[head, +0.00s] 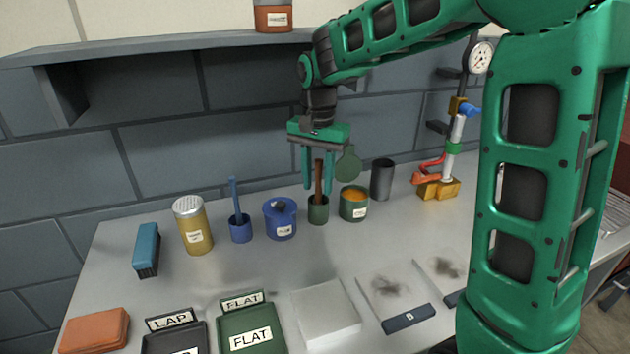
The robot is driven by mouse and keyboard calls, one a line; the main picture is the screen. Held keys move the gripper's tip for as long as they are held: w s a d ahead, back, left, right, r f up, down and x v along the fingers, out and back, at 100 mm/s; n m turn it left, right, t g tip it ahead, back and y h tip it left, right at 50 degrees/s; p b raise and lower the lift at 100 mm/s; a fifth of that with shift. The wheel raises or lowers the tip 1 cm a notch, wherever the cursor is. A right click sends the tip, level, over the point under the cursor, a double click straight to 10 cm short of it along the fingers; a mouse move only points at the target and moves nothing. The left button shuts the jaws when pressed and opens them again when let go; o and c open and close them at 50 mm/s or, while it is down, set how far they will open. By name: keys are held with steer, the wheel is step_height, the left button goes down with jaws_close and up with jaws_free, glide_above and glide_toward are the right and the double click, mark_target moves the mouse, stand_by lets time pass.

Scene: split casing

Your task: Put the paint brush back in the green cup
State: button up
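The paint brush (318,180) has a brown handle and stands nearly upright, its lower end hidden inside the small dark green cup (318,212). The cup stands on the grey bench, between a blue pot and a green tin. My gripper (318,190) points down over the cup, with one finger on each side of the brush handle. Gaps show between the handle and both fingers, so it looks open around the brush. The fingertips are just above or at the cup's rim; I cannot tell if they touch it.
A gauge stand (445,185) is further right. Plates and boxes lie in front.

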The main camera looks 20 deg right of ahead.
step_height(320, 180, up, 12)
steer(key=shift+r, duration=0.1)
steer(key=s+d+f+n, duration=0.1)
steer(key=s+d+f, duration=0.4)
steer(key=s, duration=0.5)
steer(key=s+d+f, duration=0.5)
steer(key=s+d, duration=0.1)
steer(key=s, duration=0.5)
steer(key=s+d+f+n, duration=0.1)
steer(key=s+d+f, duration=0.4)
steer(key=s, duration=0.5)
steer(key=shift+s+d+f+n, duration=0.15)
steer(key=shift+d+n, duration=0.15)
steer(key=shift+d, duration=0.3)
